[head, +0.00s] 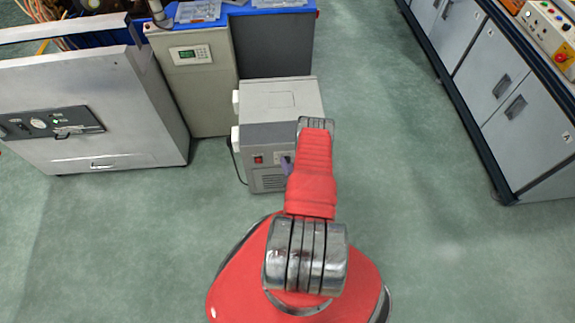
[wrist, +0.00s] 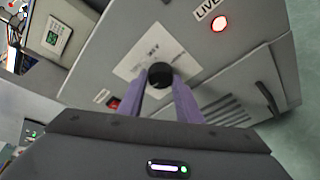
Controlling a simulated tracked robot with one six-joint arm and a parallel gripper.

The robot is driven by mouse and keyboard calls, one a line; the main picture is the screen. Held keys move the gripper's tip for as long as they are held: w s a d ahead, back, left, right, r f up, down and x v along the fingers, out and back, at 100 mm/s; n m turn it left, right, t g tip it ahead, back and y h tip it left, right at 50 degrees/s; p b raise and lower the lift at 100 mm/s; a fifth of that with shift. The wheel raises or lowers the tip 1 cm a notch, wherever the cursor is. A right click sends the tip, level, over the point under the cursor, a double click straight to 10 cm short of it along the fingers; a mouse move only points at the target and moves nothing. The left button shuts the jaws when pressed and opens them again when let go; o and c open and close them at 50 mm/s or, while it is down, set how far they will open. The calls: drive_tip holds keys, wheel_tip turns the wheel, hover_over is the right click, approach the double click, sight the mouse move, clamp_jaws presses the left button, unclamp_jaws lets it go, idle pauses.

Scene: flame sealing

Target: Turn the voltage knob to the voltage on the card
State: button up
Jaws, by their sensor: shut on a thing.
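The black voltage knob (wrist: 159,73) sits on a pale printed panel (wrist: 132,67) on the front of a grey unit. The panel's print is too small to read. My gripper (wrist: 160,84), with two purple fingers, is shut on the knob, one finger on each side. In the head view the grey unit (head: 282,97) stands on the floor, and my red arm covers part of its front, hiding the knob. A sliver of purple finger shows beside the arm. I cannot make out a card with a voltage in either view.
The unit's front has a lit red lamp (wrist: 219,23) beside a "LIVE" label, a red switch (wrist: 114,103) and vent slots. A cabinet with a green display (head: 190,54) stands behind it. Grey cupboards (head: 497,84) line the right; the green floor between is clear.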

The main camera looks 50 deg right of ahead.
drive_tip(key=shift+s+d+f+m+t, duration=0.15)
drive_tip(key=shift+m+t, duration=0.55)
drive_tip(key=shift+m, duration=1.2)
drive_tip(key=shift+s+f+m+t, duration=0.2)
drive_tip(key=shift+m+t, duration=0.5)
drive_tip(key=shift+m, duration=1.2)
drive_tip(key=o, duration=1)
drive_tip(key=shift+w, duration=0.1)
drive_tip(key=shift+o, duration=0.2)
drive_tip(key=shift+r, duration=0.15)
